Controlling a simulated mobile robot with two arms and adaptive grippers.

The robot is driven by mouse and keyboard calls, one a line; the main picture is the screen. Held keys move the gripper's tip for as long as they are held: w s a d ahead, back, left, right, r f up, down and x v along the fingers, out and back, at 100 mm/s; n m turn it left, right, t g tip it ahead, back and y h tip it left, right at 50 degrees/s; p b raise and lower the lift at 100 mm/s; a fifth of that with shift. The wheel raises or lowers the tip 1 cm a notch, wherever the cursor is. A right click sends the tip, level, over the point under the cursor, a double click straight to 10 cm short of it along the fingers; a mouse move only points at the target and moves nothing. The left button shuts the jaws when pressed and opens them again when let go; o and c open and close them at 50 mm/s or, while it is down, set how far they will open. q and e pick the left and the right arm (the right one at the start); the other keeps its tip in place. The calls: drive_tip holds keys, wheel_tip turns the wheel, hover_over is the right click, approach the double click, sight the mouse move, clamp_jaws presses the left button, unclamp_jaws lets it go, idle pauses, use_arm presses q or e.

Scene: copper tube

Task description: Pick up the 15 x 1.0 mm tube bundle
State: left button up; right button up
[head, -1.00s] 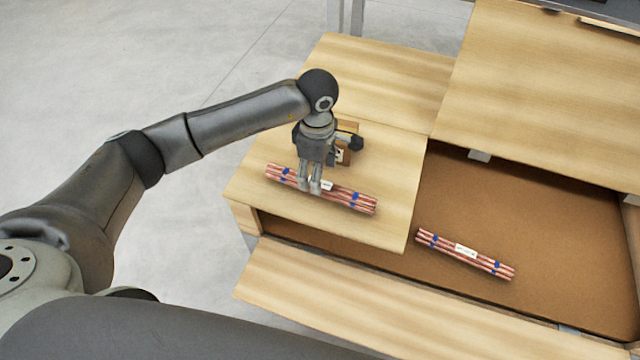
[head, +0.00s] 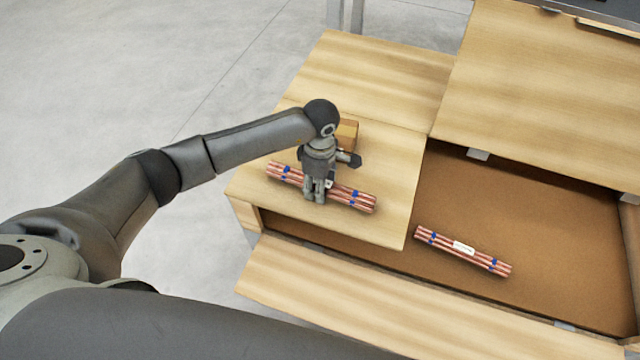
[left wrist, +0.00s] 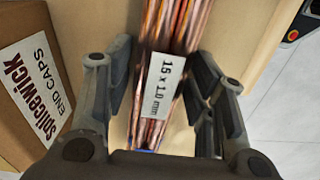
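A bundle of copper tubes (head: 352,197) with blue bands lies on the wooden top at the middle of the head view. In the left wrist view its white label (left wrist: 162,86) reads 15 x 1.0 mm. My left gripper (head: 314,197) is over the middle of this bundle, pointing down. In the left wrist view its open fingers (left wrist: 160,95) stand on either side of the bundle, with gaps visible. A second copper bundle (head: 463,251) with a white label, too small to read, lies in the brown recess to the right. My right gripper is not in view.
A cardboard box (head: 347,134) stands just behind the left gripper. In the left wrist view this box (left wrist: 30,80) reads "splicewick END CAPS" and is close to the left finger. The brown recess floor (head: 530,215) is mostly clear.

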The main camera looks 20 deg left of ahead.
use_arm(q)
drive_tip(key=c, duration=0.9)
drive_tip(key=shift+w+r, duration=0.1)
clamp_jaws()
